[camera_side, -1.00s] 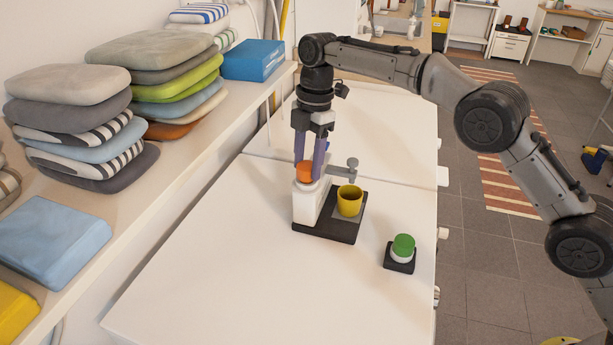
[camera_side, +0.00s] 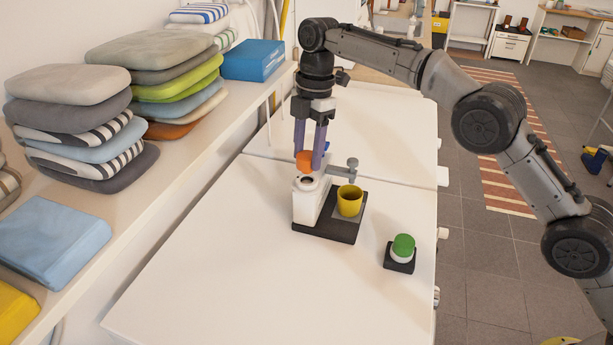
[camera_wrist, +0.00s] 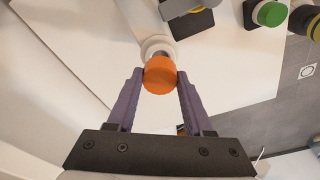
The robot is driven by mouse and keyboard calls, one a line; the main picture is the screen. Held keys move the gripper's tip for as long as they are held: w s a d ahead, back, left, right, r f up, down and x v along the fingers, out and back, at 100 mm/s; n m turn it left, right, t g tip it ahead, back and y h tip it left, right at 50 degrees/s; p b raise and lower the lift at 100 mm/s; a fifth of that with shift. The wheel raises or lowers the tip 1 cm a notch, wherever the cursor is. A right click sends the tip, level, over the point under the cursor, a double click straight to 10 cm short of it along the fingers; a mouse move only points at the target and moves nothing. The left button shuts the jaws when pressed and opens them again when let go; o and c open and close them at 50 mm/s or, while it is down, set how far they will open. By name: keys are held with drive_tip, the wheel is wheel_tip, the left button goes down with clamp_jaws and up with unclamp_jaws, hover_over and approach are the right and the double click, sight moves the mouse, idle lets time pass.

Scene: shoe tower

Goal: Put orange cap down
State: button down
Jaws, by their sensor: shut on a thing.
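The orange cap (camera_side: 304,161) is held between the two purple fingers of my gripper (camera_side: 312,160), a little above the white dispenser (camera_side: 318,205). The dispenser's round dark opening (camera_side: 307,180) shows just below the cap in the side view. In the wrist view, the orange cap (camera_wrist: 160,75) sits between the fingertips of my gripper (camera_wrist: 160,80), with the white rim of the opening (camera_wrist: 157,44) partly hidden behind it.
A yellow cup (camera_side: 349,202) stands on the dispenser's black base (camera_side: 325,229), under a grey tap (camera_side: 350,166). A green button (camera_side: 403,246) on a black block is to the right. The white table (camera_side: 215,270) is clear in front. Stacked cushions (camera_side: 80,120) line the left shelf.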

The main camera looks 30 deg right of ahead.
idle(0.3)
drive_tip(key=s+d+r+m, duration=0.1)
drive_tip(key=s+d+r, duration=0.3)
drive_tip(key=d, duration=0.3)
drive_tip(key=s+d+r+m, duration=0.1)
drive_tip(key=s+d+r, duration=0.25)
drive_tip(key=d, duration=0.35)
drive_tip(key=s+d+f+n, duration=0.1)
drive_tip(key=s+d+f, duration=0.3)
drive_tip(key=s, duration=0.5)
drive_tip(key=s+d+f+n, duration=0.1)
drive_tip(key=s+d+f, duration=0.2)
drive_tip(key=s+f, duration=0.45)
drive_tip(key=w+f, duration=0.2)
drive_tip(key=w, duration=0.2)
drive_tip(key=w+f, duration=0.3)
drive_tip(key=w+a+f, duration=0.1)
drive_tip(key=w+f, duration=0.2)
drive_tip(key=w, duration=0.1)
drive_tip(key=shift+w+f, duration=0.15)
drive_tip(key=shift+w, duration=0.15)
drive_tip(key=shift+w+f, duration=0.2)
drive_tip(key=shift+f, duration=1.5)
drive_tip(key=shift+f, duration=0.15)
